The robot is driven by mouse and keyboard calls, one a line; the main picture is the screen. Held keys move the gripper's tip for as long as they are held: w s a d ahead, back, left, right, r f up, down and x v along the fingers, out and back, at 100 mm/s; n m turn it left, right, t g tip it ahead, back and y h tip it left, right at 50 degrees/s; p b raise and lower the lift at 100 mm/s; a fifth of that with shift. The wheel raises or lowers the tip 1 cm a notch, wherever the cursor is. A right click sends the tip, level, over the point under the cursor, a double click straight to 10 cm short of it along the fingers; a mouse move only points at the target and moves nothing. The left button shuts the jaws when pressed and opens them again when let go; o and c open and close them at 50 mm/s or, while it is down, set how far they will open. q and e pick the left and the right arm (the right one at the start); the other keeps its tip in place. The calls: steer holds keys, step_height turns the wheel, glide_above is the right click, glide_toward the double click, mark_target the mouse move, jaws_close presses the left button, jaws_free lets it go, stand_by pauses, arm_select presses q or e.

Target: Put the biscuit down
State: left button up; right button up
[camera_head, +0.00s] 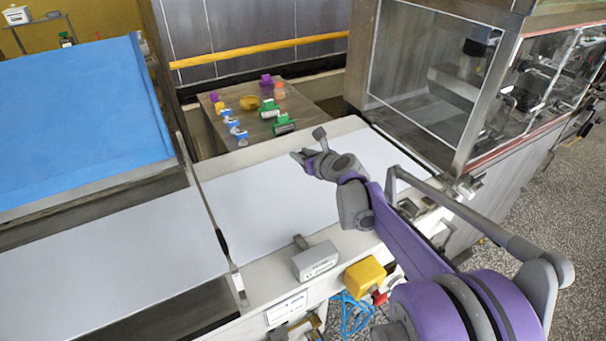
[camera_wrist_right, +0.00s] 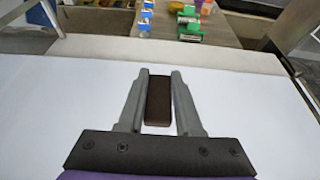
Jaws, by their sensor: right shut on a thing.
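The biscuit (camera_wrist_right: 158,101) is a dark brown bar between the two grey fingers of my right gripper (camera_wrist_right: 159,90) in the right wrist view. The gripper is shut on it, over the white belt surface. In the head view my right gripper (camera_head: 303,157) hangs over the far part of the white belt (camera_head: 262,205); the biscuit cannot be made out there. Whether the biscuit touches the belt is hard to tell. My left gripper is not in view.
Behind the belt stands a table (camera_head: 240,137) with several small coloured items. A glazed machine (camera_head: 430,70) stands at the right. A blue sheet (camera_head: 80,120) lies at the left. A grey box (camera_head: 315,261) sits on the near edge. The belt around the gripper is clear.

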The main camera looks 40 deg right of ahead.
mark_target(303, 183)
steer(key=f, duration=0.4)
steer(key=shift+s, duration=0.3)
steer(key=shift+w+f, duration=0.1)
steer(key=shift+f, duration=2)
steer(key=shift+b, duration=0.35)
steer(key=o, duration=0.5)
steer(key=shift+f, duration=0.2)
steer(key=o, duration=0.5)
